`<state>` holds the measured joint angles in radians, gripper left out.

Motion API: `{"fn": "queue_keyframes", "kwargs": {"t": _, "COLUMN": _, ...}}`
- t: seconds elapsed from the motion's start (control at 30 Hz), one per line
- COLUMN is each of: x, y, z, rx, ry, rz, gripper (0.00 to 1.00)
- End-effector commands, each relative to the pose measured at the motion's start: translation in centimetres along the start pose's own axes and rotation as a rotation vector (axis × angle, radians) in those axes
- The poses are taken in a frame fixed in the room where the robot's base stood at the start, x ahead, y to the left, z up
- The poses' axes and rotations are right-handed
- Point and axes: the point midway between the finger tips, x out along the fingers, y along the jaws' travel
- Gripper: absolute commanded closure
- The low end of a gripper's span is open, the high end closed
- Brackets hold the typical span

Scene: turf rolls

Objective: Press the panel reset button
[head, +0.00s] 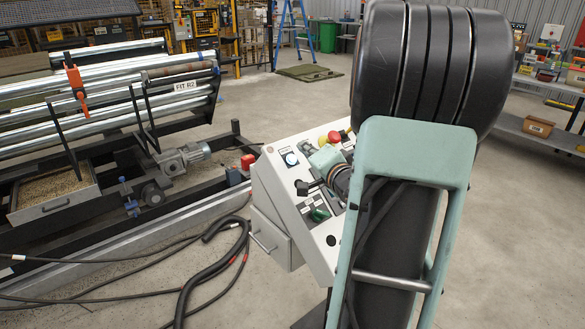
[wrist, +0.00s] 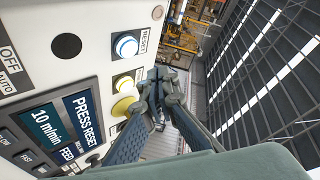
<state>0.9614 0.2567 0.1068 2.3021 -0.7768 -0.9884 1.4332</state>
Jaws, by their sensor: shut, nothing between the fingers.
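The sloped control panel (head: 268,185) stands beside the roller machine. In the wrist view the button (wrist: 126,46) sits beside the word RESET. The panel screen (wrist: 82,115) reads "PRESS RESET" and "10 m/min". My gripper (wrist: 163,78) is shut and empty, its tips pointing past the panel face, below and right of the reset button in the wrist view. It looks apart from the button. My arm hides the panel's right part in the head view.
A red button (head: 334,137) and a green knob (head: 319,215) are on the panel; a yellow round part (wrist: 122,105) lies close beside my fingers. Cables (head: 215,255) lie on the floor at left. A shelf (head: 545,135) stands at right.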

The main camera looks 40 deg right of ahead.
Motion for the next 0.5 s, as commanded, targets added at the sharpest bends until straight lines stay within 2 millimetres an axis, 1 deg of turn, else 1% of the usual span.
{"fn": "queue_keyframes", "kwargs": {"t": 0.03, "x": 0.6, "y": 0.8, "z": 0.7, "rx": 0.0, "ry": 0.0, "rz": -0.003, "gripper": 1.0}}
{"fn": "queue_keyframes", "kwargs": {"t": 0.2, "x": 1.8, "y": 1.4, "z": 1.4, "rx": 0.001, "ry": -0.001, "rz": -0.001, "gripper": 1.0}}
{"fn": "queue_keyframes", "kwargs": {"t": 0.3, "x": 2.2, "y": 1.6, "z": 1.7, "rx": 0.001, "ry": -0.001, "rz": -0.001, "gripper": 1.0}}
{"fn": "queue_keyframes", "kwargs": {"t": 0.5, "x": 2.5, "y": 1.7, "z": 1.8, "rx": 0.0, "ry": 0.0, "rz": -0.001, "gripper": 1.0}}
